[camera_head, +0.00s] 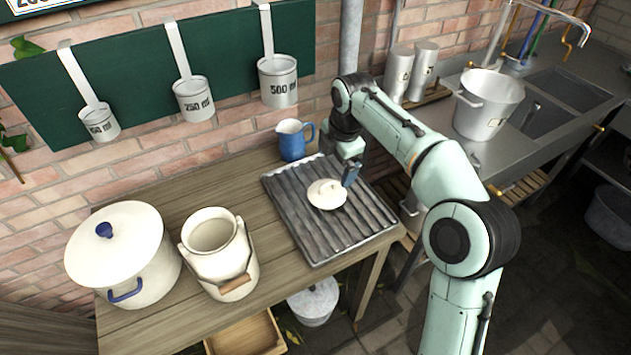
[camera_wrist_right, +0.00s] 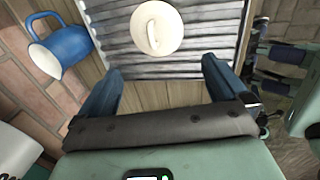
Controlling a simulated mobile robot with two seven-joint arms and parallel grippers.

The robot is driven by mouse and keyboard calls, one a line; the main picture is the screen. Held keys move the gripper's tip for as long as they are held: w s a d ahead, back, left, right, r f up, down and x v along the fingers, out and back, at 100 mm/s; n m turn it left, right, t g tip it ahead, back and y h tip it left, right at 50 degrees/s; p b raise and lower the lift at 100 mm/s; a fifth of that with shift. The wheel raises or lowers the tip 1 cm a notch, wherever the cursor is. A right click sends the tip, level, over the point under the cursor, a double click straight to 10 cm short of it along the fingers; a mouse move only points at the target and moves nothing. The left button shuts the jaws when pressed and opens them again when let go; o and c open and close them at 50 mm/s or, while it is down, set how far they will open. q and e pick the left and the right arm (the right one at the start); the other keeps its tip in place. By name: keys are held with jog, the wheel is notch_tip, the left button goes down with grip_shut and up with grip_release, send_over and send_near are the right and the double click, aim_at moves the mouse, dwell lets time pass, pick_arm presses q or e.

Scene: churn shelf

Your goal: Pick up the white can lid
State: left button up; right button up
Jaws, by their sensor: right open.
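The white can lid (camera_head: 327,194) lies on the grey ridged draining tray (camera_head: 319,249) on the wooden table. It is round and cream-white with a small raised grip on top. In the right wrist view the lid (camera_wrist_right: 157,28) is ahead of the fingers, near the top of the picture. My right gripper (camera_head: 351,174) is just above and beside the lid, on its upper right side. In the right wrist view the right gripper (camera_wrist_right: 162,80) is open with nothing between its fingers. The lid appears apart from the fingers. My left gripper is in neither view.
A blue jug (camera_head: 292,140) stands behind the tray, close to my right gripper. An open white can (camera_head: 215,240) and a lidded white pot (camera_head: 130,262) stand on the table's left. Measuring cups hang on the wall. A metal sink counter (camera_head: 540,130) is at right.

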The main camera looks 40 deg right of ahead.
jog(key=b, duration=0.2)
send_over(332, 196)
jog(key=f, duration=0.4)
jog(key=s+f, duration=0.1)
jog(key=f, duration=0.2)
jog(key=shift+a, duration=0.35)
jog(key=f, duration=0.4)
jog(key=shift+w+d+f, duration=0.2)
jog(key=shift+d+f, duration=0.15)
jog(key=shift+f, duration=0.05)
jog(key=shift+w+f+b, duration=0.15)
jog(key=shift+f+b, duration=0.15)
jog(key=shift+f, duration=0.3)
jog(key=c, duration=1.1)
